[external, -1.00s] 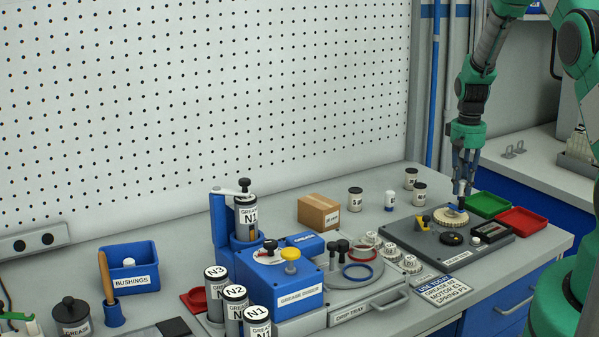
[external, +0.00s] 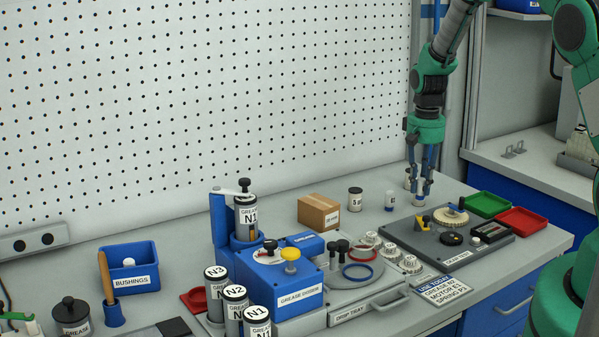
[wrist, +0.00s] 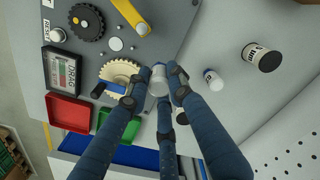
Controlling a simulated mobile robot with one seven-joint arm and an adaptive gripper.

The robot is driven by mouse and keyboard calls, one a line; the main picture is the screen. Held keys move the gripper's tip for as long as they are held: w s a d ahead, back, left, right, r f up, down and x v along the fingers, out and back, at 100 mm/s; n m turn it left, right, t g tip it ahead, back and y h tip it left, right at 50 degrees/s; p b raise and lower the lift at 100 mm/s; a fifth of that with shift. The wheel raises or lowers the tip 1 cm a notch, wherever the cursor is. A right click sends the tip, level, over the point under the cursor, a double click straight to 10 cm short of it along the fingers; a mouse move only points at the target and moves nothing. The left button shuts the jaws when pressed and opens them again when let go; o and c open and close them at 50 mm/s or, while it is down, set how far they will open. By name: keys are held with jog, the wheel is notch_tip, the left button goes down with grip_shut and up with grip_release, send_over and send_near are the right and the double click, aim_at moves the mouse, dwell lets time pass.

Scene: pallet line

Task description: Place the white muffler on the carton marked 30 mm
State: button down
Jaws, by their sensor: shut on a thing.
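My gripper (external: 420,198) is shut on a pale cylinder (wrist: 158,82) at the back right of the bench, behind the dark fixture plate. In the wrist view my fingers (wrist: 157,85) close around the cylinder. It looks upright and low at the bench; I cannot tell whether it is lifted. I take it for the white muffler, though its marking is hidden. The brown carton (external: 319,213) stands closed on the bench to the left of my gripper. Its small label is too small to read. Its top looks clear.
A jar (external: 355,199) and a small white bottle (external: 391,200) stand between carton and gripper. Another jar is partly hidden behind my fingers. The dark fixture plate (external: 400,232), green tray (external: 486,204) and red tray (external: 522,220) lie nearer. The grease dosing station (external: 285,275) is front left.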

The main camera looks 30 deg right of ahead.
jog(key=s+a+r, duration=0.1)
jog(key=a+r, duration=0.1)
jog(key=a, duration=0.9)
jog(key=s+a+r+p, duration=0.1)
jog(key=a+r, duration=0.1)
jog(key=a, duration=0.8)
jog(key=shift+s+a, duration=0.35)
jog(key=p, duration=0.1)
send_over(326, 206)
jog(key=shift+w+d+f, duration=0.1)
jog(key=shift+w+f, duration=0.05)
jog(key=shift+f, duration=0.6)
jog(key=shift+f+p, duration=0.3)
jog(key=shift+f, duration=1.45)
jog(key=shift+f, duration=0.15)
